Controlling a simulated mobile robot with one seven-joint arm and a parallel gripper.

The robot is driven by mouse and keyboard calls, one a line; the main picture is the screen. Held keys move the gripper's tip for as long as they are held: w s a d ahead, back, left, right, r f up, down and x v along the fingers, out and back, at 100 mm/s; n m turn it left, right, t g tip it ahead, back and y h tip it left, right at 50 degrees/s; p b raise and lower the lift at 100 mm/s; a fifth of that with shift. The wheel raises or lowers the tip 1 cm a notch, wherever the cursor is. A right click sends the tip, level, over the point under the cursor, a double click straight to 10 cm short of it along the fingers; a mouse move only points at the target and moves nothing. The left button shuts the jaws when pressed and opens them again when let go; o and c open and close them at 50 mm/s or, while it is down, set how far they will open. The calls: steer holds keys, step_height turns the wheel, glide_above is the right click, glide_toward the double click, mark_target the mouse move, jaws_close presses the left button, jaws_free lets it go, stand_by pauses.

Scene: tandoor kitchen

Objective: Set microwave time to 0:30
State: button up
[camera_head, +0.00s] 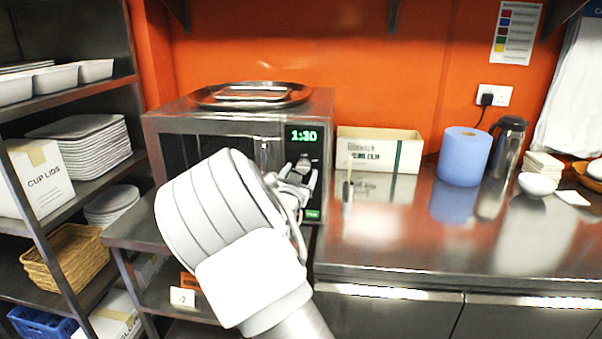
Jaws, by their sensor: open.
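The microwave (218,118) is a dark steel box against the orange wall, left of the counter. Its green display (304,136) reads 1:30. My gripper (300,172) is at the control panel below the display, its fingers over the panel's middle. It is open, with nothing seen between the fingers. I cannot tell whether a fingertip touches a control. My white arm hides much of the microwave's door, and the gripper hides most of the controls. A small green-lit button (312,214) shows at the panel's bottom.
A round metal tray (205,97) with a smaller dish lies on top of the microwave. The steel counter (440,245) to the right has open room in front. A cardboard box (408,153), a blue paper roll (464,158) and a steel flask (507,148) stand behind. Loaded shelves (62,93) are at left.

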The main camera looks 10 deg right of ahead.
steer(key=shift+w+d, duration=0.15)
steer(key=shift+w, duration=0.25)
jaws_close()
steer(key=shift+n, duration=0.4)
steer(key=n+p, duration=0.1)
steer(key=n, duration=0.4)
steer(key=shift+n+t, duration=0.3)
steer(key=n, duration=0.5)
steer(key=shift+s+d+n+p, duration=0.1)
steer(key=shift+n+p, duration=0.2)
steer(key=shift+f, duration=0.1)
